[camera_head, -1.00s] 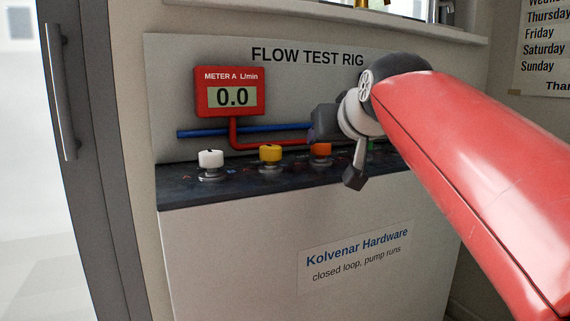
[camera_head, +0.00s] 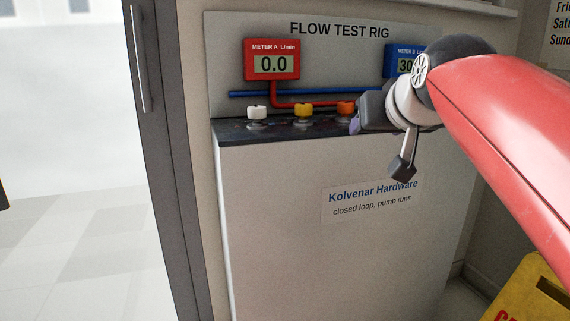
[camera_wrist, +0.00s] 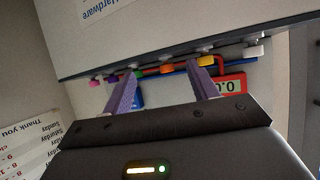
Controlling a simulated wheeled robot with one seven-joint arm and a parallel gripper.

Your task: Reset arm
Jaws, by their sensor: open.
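My gripper (camera_head: 356,122) is in front of the flow test rig, partly hidden by my wrist in the head view. In the wrist view my gripper (camera_wrist: 163,76) has its two purple fingers spread apart, with nothing between them. Beyond them is a row of coloured knobs on the rig's dark shelf. The white knob (camera_head: 257,112), yellow knob (camera_head: 303,110) and orange knob (camera_head: 346,107) stand left of or beside my gripper in the head view. The green knob (camera_wrist: 138,73), purple knob (camera_wrist: 112,79) and pink knob (camera_wrist: 94,83) show in the wrist view.
Red meter A (camera_head: 272,60) reads 0.0. Blue meter B (camera_head: 399,61) is partly covered by my arm; its reading starts with 30. A yellow sign (camera_head: 532,295) stands at the lower right. A grey door edge with a handle (camera_head: 139,60) is on the left, with open tiled floor beyond.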

